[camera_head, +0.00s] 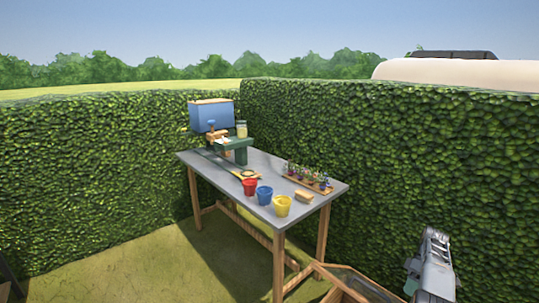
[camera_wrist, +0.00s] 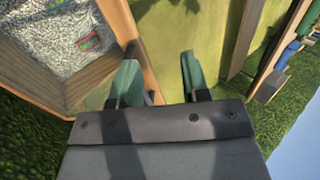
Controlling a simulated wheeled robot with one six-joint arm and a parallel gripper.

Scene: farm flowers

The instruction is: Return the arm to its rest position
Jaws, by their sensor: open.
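My arm shows at the lower right of the head view, with my gripper (camera_head: 412,276) pointing down in front of the hedge. In the wrist view my gripper (camera_wrist: 160,78) has its two green fingers apart, with nothing between them. Grass and a wooden edge lie beyond the fingers. The gripper is to the right of the table and clear of its top.
A grey table (camera_head: 225,180) holds red (camera_head: 250,187), blue (camera_head: 264,195) and yellow (camera_head: 282,206) pots, a flower tray (camera_head: 318,186) and a blue box (camera_head: 211,116). A wooden box with grey gravel (camera_wrist: 60,35) is close to my gripper. Hedges (camera_head: 400,160) stand behind.

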